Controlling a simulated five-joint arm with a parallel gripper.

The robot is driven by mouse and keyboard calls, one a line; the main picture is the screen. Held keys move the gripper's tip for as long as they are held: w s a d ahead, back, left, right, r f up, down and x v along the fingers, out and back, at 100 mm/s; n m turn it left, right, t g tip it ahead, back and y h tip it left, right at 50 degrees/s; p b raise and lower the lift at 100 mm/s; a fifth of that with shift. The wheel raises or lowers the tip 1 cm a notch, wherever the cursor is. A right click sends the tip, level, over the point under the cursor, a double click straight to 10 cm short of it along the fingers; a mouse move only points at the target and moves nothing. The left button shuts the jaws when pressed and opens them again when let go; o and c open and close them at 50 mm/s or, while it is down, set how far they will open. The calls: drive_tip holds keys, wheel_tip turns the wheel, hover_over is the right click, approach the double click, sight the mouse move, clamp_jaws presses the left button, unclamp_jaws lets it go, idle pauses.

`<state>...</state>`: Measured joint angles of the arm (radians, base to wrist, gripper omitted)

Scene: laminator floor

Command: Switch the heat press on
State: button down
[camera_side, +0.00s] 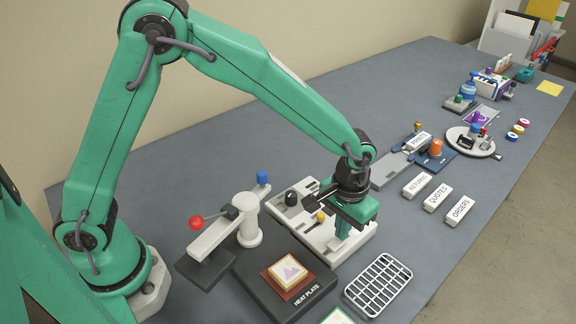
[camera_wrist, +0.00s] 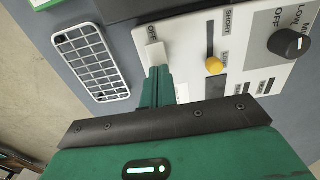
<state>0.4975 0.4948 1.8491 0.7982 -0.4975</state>
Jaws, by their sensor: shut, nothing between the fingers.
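The heat press has a dark base marked HEAT PLATE (camera_side: 290,309), a white post (camera_side: 248,232) and a red-ball handle (camera_side: 196,222). Its white control panel (camera_side: 358,243) lies behind the base in the side view and also shows in the wrist view (camera_wrist: 190,55). A white switch lever (camera_wrist: 155,52) sits on the panel near lettering that seems to read OFF. My gripper (camera_wrist: 158,74) is shut and empty, pointing down at the panel, its tips right by the lever. I cannot tell whether they touch. In the side view my gripper (camera_side: 342,236) hides the lever.
The panel also carries a yellow slider knob (camera_wrist: 215,66) and a black dial (camera_wrist: 288,43). A wire rack (camera_side: 378,285) lies right of the press. A framed piece (camera_side: 288,274) rests on the plate. Labelled blocks (camera_side: 437,197) and trays stand farther right.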

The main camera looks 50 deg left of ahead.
drive_tip(key=shift+f, duration=0.4)
drive_tip(key=shift+r, duration=0.1)
idle(0.3)
drive_tip(key=shift+r, duration=3.45)
drive_tip(key=shift+a+r, duration=0.1)
drive_tip(key=s+a+r+t, duration=0.1)
drive_tip(key=s+a+r, duration=0.2)
drive_tip(key=a+r, duration=0.35)
drive_tip(key=s+a+r+t, duration=0.2)
drive_tip(key=s+a+r, duration=0.25)
drive_tip(key=a, duration=0.25)
drive_tip(key=s+a+r+t, duration=0.1)
drive_tip(key=s+a+t, duration=0.1)
drive_tip(key=s+a, duration=0.5)
drive_tip(key=s, duration=0.2)
drive_tip(key=shift+s+a+r+t, duration=0.3)
drive_tip(key=shift+s+a, duration=0.05)
drive_tip(key=shift+a, duration=0.05)
drive_tip(key=c, duration=2.1)
unclamp_jaws()
